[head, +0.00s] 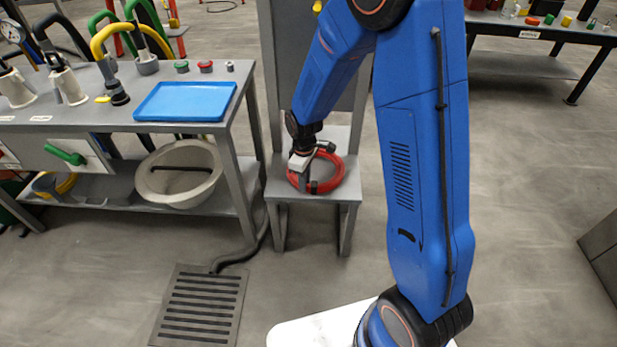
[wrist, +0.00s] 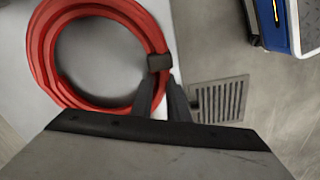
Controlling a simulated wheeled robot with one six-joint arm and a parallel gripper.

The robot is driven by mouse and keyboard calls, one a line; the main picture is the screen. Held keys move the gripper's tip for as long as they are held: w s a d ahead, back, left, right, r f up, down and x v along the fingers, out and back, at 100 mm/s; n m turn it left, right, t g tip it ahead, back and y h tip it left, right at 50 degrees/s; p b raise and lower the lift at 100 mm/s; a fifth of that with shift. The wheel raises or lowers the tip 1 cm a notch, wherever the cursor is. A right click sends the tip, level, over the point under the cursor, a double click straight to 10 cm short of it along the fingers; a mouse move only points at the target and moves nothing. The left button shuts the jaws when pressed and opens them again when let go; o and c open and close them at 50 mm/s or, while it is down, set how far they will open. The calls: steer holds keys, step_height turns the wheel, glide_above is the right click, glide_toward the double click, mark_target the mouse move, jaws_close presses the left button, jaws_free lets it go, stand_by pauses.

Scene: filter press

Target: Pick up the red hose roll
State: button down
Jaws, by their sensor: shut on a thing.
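The red hose roll (head: 331,184) lies flat on a small grey stand (head: 284,190) in the head view. It fills the upper left of the wrist view (wrist: 42,45) as a coiled ring with a dark band (wrist: 159,62) on its right side. My gripper (head: 305,183) reaches down onto the roll's left part in the head view. In the wrist view the two dark fingers of my gripper (wrist: 161,92) are close together at the roll's banded side, shut on it. The exact contact between the fingertips is partly hidden.
A grey workbench on the left carries a blue tray (head: 186,101) and hose fittings. A round basin (head: 181,192) sits on its lower shelf. A floor grate (head: 200,305) lies in front. Another table (head: 520,66) stands at the back right; open floor lies between.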

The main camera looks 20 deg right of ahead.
step_height(320, 180, up, 10)
steer(key=shift+f, duration=0.1)
stand_by(0.4)
stand_by(0.5)
